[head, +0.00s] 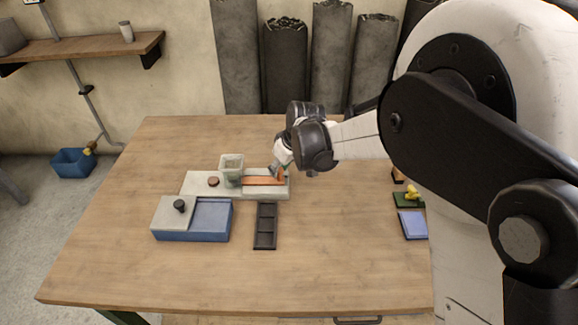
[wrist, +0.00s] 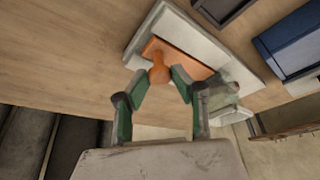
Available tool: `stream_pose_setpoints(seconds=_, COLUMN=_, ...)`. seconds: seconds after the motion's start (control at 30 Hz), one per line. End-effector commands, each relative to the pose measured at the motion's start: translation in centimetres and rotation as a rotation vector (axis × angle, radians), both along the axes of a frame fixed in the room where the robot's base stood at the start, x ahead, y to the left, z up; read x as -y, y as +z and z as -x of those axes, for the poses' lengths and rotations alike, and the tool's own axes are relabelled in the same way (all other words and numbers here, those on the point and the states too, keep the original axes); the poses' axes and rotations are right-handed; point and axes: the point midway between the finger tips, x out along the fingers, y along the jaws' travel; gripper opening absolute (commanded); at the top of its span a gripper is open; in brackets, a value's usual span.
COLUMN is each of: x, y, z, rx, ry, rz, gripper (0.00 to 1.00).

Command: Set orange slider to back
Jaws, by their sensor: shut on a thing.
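The orange slider's handle (head: 281,174) stands at the right end of an orange strip (head: 258,181) on a pale block (head: 204,189) in the head view. My gripper (head: 277,170) is down at this handle, partly hiding it. In the wrist view, the green fingers of my gripper (wrist: 160,80) are on either side of the orange handle (wrist: 158,71) and shut on it. The orange strip (wrist: 190,66) runs away from the handle along the pale block (wrist: 133,52).
A blue box (head: 190,237) with a black knob (head: 179,205) and a dark tray (head: 265,226) stand in front. The table's front (head: 240,285) is clear.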

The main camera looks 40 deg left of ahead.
Motion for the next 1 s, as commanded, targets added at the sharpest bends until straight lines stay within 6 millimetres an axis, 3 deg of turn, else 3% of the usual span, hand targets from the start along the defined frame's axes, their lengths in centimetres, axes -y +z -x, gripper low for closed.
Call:
stream_pose_setpoints(seconds=0.33, x=0.2, y=0.0, z=0.0, rx=0.004, ry=0.005, rz=0.003, gripper=0.00)
stream_pose_setpoints(seconds=0.37, x=0.2, y=0.0, z=0.0, rx=0.004, ry=0.005, rz=0.004, gripper=0.28)
stream_pose_setpoints(seconds=0.4, x=0.2, y=0.0, z=0.0, rx=0.004, ry=0.005, rz=0.003, gripper=0.31)
stream_pose_setpoints(seconds=0.83, x=0.1, y=0.1, z=0.1, rx=0.002, ry=0.006, rz=0.002, gripper=0.31)
stream_pose_setpoints(seconds=1.0, x=0.6, y=1.2, z=0.1, rx=0.002, ry=0.006, rz=0.001, gripper=0.31)
